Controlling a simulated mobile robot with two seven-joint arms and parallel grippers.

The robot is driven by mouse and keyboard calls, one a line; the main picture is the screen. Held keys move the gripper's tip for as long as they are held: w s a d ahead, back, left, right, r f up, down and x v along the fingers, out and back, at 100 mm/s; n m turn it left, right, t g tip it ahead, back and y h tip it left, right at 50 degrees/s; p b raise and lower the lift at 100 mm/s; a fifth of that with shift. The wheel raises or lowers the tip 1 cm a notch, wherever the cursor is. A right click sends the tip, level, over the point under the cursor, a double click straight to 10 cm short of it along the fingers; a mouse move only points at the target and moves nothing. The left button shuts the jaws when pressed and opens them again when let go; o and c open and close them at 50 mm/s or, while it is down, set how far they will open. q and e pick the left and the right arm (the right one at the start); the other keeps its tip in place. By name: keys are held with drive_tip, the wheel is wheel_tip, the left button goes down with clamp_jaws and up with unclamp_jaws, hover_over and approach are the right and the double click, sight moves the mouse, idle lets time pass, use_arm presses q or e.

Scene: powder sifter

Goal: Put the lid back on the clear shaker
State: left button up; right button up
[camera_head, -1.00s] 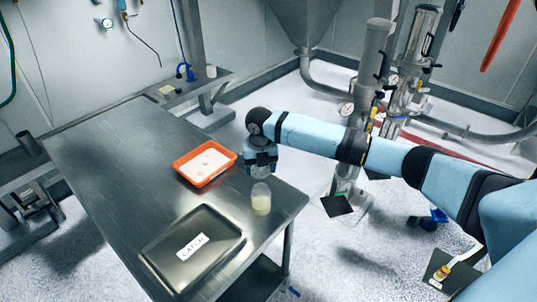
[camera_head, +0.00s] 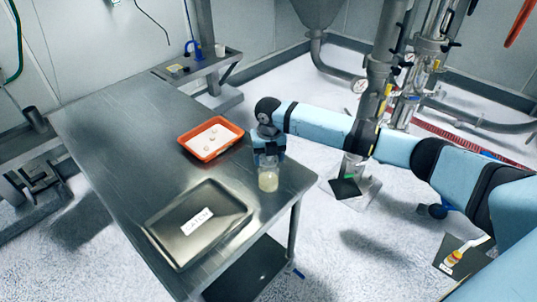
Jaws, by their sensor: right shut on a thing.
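The clear shaker (camera_head: 268,182) stands upright on the metal table near its right edge, with pale powder inside. My right gripper (camera_head: 268,161) is directly above the shaker, pointing down, with its fingers at the shaker's top. It is shut on the lid, which is small and mostly hidden between the fingers. I cannot tell whether the lid touches the shaker's rim. My left gripper is not in view.
An orange tray (camera_head: 240,142) with a white bottom and several small pale pieces lies behind and left of the shaker. A dark metal tray (camera_head: 168,246) with a white label lies at the front. The table's left part (camera_head: 110,150) is clear. Steel pipes (camera_head: 376,90) stand beyond my right arm.

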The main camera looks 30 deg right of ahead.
idle(0.4)
drive_tip(key=shift+p, duration=0.8)
idle(0.6)
drive_tip(key=shift+f+p, duration=0.2)
drive_tip(key=shift+p, duration=0.45)
idle(1.3)
drive_tip(key=o, duration=1.1)
drive_tip(key=shift+r+p, duration=2.15)
drive_tip(key=shift+r, duration=1.4)
